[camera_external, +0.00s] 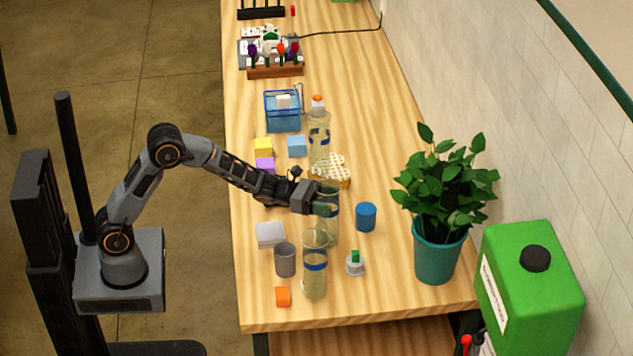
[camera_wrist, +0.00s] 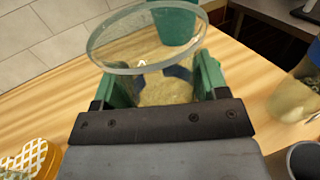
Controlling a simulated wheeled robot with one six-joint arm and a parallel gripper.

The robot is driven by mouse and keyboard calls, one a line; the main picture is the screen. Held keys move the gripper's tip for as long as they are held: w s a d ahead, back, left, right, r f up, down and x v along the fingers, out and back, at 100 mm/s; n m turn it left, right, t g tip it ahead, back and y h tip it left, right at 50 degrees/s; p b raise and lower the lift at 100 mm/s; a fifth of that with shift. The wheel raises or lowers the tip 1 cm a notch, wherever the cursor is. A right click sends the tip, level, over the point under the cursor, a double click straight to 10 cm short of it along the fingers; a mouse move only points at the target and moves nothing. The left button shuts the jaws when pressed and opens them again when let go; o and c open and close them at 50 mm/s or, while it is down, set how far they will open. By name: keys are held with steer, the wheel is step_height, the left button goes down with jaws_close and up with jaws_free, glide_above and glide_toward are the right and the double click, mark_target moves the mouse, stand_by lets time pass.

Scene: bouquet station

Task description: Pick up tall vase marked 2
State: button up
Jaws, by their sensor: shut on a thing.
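Three tall clear glass vases with blue bands stand in a line in the external view: a back vase (camera_external: 319,140), a middle vase (camera_external: 331,229) and a front vase (camera_external: 315,265). My gripper (camera_external: 325,207) is shut on the middle vase near its upper part. In the wrist view, the green fingers (camera_wrist: 165,78) sit on either side of this vase, below its round rim (camera_wrist: 100,52). The vase looks upright; I cannot tell whether its base touches the table. A small white mark shows through the glass but is not readable, and the other vases' marks are not readable either.
Near the vases on the wooden table (camera_external: 390,290) are a blue cylinder (camera_external: 366,216), a grey cup (camera_external: 285,260), a white block (camera_external: 270,235), an orange cube (camera_external: 283,296) and a patterned yellow box (camera_external: 345,182). A teal-potted plant (camera_external: 436,255) stands right.

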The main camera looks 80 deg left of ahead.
steer(key=c, duration=0.7)
steer(key=shift+r, duration=0.1)
steer(key=shift+c, duration=0.7)
steer(key=shift+r, duration=0.15)
